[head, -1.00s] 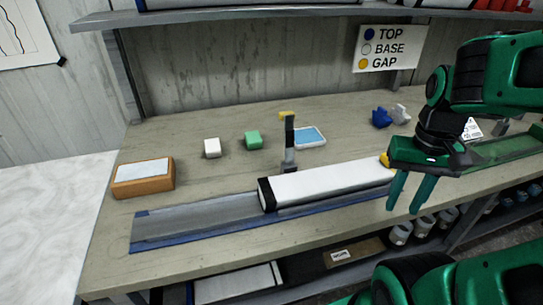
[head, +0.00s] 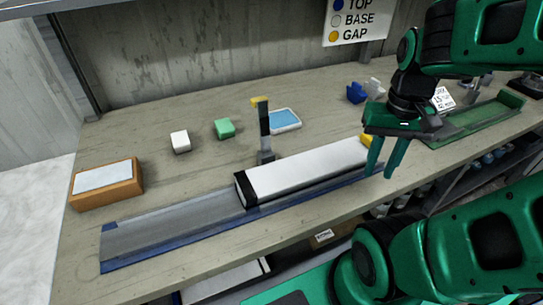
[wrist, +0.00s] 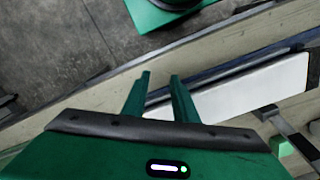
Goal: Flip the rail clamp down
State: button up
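The rail clamp (head: 264,132) is a dark upright lever with a yellow tip on a grey foot. It stands up at the back edge of the rail, beside the white core liner (head: 305,171). In the wrist view a dark bar at the right (wrist: 290,130) looks like the clamp. The blue-edged grey rail (head: 175,229) runs along the bench under the liner. My gripper (head: 380,170) is open and empty, fingers pointing down, near the liner's right end and apart from the clamp. Its fingers also show in the wrist view (wrist: 160,77).
Behind the rail lie a white block (head: 180,142), a green block (head: 224,128) and a blue-topped tray (head: 284,120). An orange box (head: 107,184) stands at the left. Blue (head: 356,93) and grey pieces and a green tray (head: 475,121) are at the right.

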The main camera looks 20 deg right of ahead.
aim_at(261, 104)
jog(key=u, duration=1.1)
jog(key=k, duration=2.2)
jog(key=z, duration=0.8)
jog(key=i, duration=1)
jog(key=u, duration=0.1)
